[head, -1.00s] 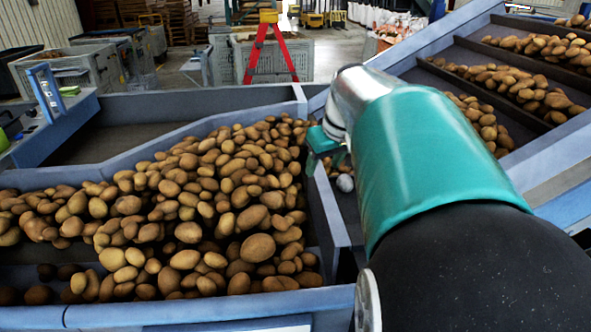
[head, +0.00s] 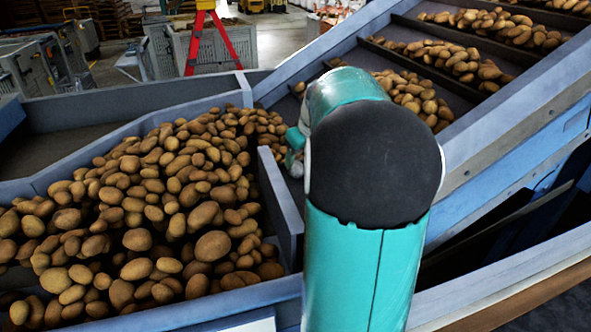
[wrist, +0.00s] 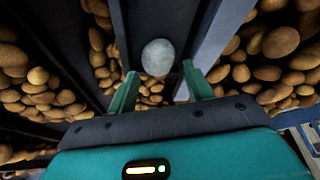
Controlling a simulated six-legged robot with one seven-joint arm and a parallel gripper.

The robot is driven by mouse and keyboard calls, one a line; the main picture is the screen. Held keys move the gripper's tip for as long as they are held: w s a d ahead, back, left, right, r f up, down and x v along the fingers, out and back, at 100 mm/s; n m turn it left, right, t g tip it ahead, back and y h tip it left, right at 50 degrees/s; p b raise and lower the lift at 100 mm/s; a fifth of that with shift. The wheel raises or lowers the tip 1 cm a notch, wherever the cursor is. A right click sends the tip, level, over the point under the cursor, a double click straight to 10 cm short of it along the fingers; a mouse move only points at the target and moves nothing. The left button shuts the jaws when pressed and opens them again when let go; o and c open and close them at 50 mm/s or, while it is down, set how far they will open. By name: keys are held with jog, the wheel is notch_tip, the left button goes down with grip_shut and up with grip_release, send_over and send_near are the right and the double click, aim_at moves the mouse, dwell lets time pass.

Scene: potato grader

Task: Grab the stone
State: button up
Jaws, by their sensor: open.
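The stone (wrist: 158,57) is a smooth, pale grey, rounded lump among the brown potatoes. In the wrist view it lies in the narrow channel between a dark rail and a grey-blue wall. My gripper (wrist: 160,71) is open, with one green finger on each side of the line to the stone. The stone shows just beyond the fingertips, and I cannot tell how deep below them it is.
An inclined conveyor (head: 470,130) with dark flights carries potatoes at the right. In the wrist view walls stand close on both sides of the channel.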

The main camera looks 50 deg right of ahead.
aim_at(298, 165)
jog(key=x, duration=0.4)
jog(key=shift+d+f, duration=0.1)
jog(key=shift+f, duration=0.15)
jog(key=c, duration=0.7)
jog(key=shift+r, duration=0.1)
